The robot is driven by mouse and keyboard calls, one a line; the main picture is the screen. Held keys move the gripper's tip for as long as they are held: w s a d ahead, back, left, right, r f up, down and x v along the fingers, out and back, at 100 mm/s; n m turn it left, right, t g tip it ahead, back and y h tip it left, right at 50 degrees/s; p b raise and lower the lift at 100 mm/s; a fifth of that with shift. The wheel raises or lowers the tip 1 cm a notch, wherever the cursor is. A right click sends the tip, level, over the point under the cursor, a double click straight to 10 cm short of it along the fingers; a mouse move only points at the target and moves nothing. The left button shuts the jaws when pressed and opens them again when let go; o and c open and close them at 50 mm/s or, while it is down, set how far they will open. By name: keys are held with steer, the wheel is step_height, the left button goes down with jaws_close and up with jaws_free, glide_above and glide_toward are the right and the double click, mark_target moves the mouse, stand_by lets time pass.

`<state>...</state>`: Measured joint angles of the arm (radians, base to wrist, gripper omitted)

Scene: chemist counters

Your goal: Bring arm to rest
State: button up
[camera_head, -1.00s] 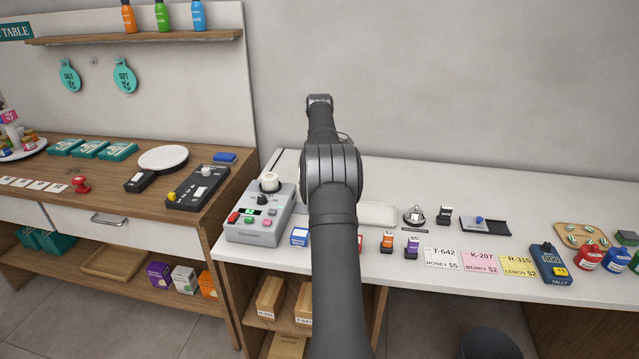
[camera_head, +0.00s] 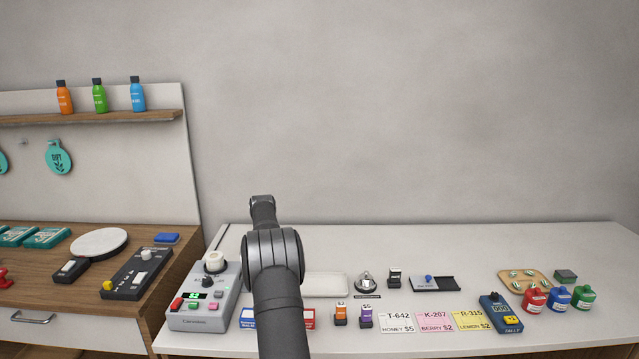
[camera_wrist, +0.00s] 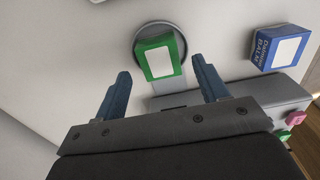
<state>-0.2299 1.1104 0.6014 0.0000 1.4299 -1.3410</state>
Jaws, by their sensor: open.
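My arm stands upright in the middle-left of the head view, in front of the white counter (camera_head: 420,240). The arm hides what lies behind it, and my gripper's fingers do not show there. In the wrist view my gripper (camera_wrist: 160,85) is open, with two blue-grey fingers apart and nothing held between them. A green box with a white label (camera_wrist: 158,58) lies beyond the fingertips on a round grey plate (camera_wrist: 173,84).
A grey control device (camera_head: 205,296) stands left of my arm. A blue box (camera_wrist: 280,48) sits right of the green box. Cards, a blue tally device (camera_head: 500,312) and several coloured bottles line the counter's right. The counter's back strip is clear.

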steer(key=shift+f, duration=2.1)
